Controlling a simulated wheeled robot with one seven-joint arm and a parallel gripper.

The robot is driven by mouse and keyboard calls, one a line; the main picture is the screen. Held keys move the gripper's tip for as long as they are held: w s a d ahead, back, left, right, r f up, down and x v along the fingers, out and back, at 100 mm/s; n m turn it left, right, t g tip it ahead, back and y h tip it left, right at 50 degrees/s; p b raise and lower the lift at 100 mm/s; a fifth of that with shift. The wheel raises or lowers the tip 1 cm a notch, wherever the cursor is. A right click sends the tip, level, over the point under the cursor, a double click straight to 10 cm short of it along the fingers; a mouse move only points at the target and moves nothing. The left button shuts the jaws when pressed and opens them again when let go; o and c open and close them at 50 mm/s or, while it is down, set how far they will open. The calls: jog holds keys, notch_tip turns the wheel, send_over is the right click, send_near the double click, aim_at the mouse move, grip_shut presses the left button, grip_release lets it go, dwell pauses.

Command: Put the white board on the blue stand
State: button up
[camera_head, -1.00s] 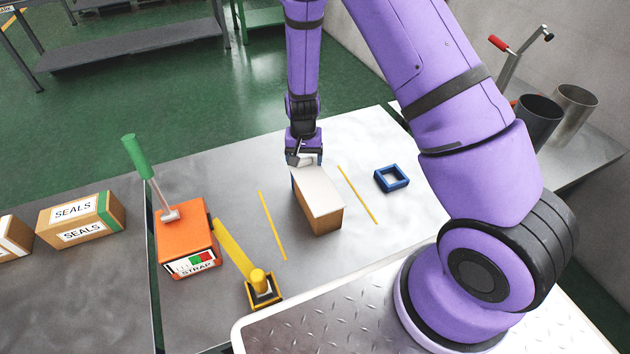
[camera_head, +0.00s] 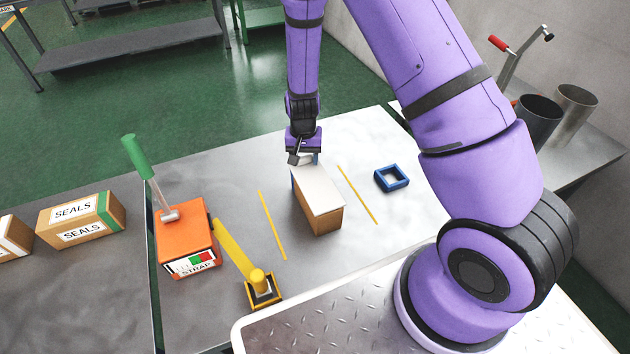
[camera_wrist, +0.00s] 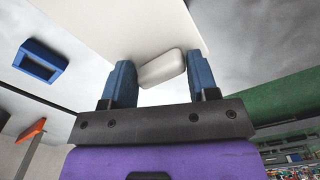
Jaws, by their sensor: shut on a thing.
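The white board (camera_head: 318,190) lies flat on top of a brown block (camera_head: 323,221) in the middle of the table. A small white grip piece (camera_wrist: 162,69) sits at the board's far end. My gripper (camera_head: 304,160) is at that far end, and in the wrist view its two blue fingers (camera_wrist: 160,80) are shut on the white piece. The board also fills the top of the wrist view (camera_wrist: 130,22). The blue stand (camera_head: 391,178), a low open square frame, is on the table to the right, apart from the board. It also shows in the wrist view (camera_wrist: 40,61).
Yellow lines (camera_head: 357,194) mark the table on both sides of the block. To the left are an orange strap box (camera_head: 184,236) with a green-handled tool (camera_head: 140,160) and a yellow-armed device (camera_head: 259,285). The table around the blue stand is clear.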

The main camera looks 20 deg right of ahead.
jog(key=shift+r, duration=1.7)
